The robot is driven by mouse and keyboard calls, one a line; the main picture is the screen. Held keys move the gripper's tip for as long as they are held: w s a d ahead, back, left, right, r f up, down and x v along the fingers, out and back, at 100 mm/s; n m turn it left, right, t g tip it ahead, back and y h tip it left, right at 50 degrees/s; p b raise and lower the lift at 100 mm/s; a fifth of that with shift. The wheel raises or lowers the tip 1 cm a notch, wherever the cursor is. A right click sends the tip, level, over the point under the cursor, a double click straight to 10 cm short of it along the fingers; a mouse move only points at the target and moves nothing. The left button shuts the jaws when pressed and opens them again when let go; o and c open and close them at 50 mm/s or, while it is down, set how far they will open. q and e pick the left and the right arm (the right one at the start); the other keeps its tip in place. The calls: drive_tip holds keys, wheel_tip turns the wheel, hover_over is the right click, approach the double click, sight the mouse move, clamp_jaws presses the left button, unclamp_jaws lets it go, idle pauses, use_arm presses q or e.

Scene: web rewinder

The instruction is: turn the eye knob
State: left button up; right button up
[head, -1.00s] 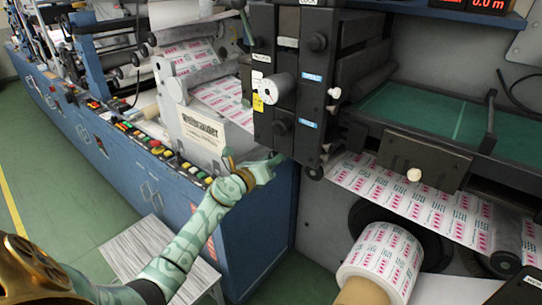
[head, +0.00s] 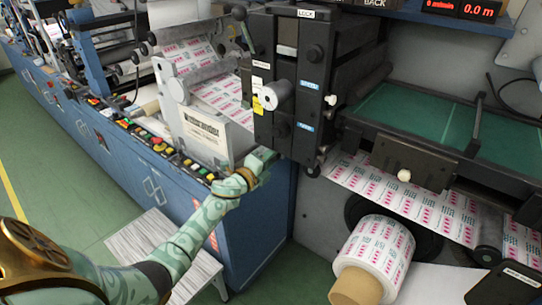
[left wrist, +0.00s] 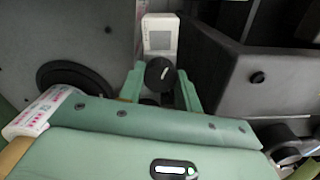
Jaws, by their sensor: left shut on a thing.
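The eye knob (left wrist: 160,74) is a round black knob with a white mark, in the middle of the left wrist view. It sits just below a small pale device with a display (left wrist: 160,38). My left gripper's green fingers (left wrist: 160,88) stand on both sides of the knob and are shut on it. In the head view my left gripper (head: 262,158) is at the lower left of the dark machine head (head: 290,80). There the knob is hidden. My right gripper is in neither current view.
A printed roll (head: 378,252) sits at the lower right, with a printed web (head: 410,205) running above it. A blue control ledge with several coloured buttons (head: 160,148) lies to the left. A grey-white step (head: 150,245) stands on the green floor by the blue cabinet.

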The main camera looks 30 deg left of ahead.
use_arm(q)
drive_tip(key=shift+f+n, duration=0.1)
drive_tip(key=shift+n, duration=0.5)
drive_tip(key=o, duration=1)
drive_tip(key=shift+s, duration=0.1)
drive_tip(key=s+a+p, duration=0.1)
drive_tip(key=s+p, duration=0.1)
drive_tip(key=s, duration=1.4)
drive_tip(key=shift+a, duration=0.15)
drive_tip(key=shift+s, duration=0.1)
